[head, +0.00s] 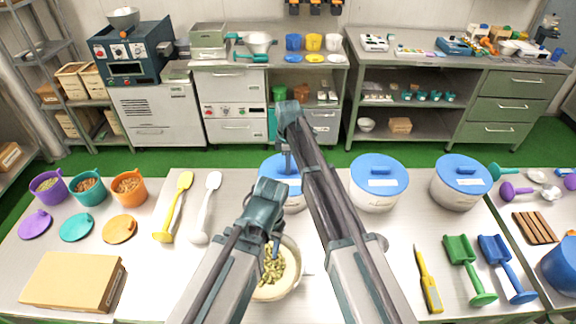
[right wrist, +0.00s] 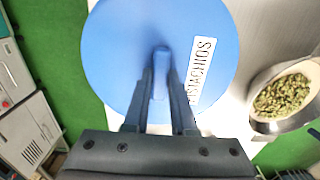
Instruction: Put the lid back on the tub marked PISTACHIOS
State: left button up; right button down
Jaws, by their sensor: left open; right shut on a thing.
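The blue lid labelled PISTACHIOS (right wrist: 205,60) fills much of the right wrist view. My right gripper (right wrist: 160,75) is shut on its raised handle.
Two blue-lidded tubs (head: 376,196) (head: 459,196) stand to the right. Scoops (head: 461,264) and a yellow tool (head: 428,280) lie at the front right. Spoons (head: 177,205), colored cups (head: 88,188) and a cardboard box (head: 72,279) are on the left. The counter between spoons and kettle is clear.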

jog(key=shift+c, duration=0.5)
grip_release()
jog(key=shift+r, duration=0.1)
jog(key=shift+r+p, duration=3.45)
jog(key=shift+p, duration=0.1)
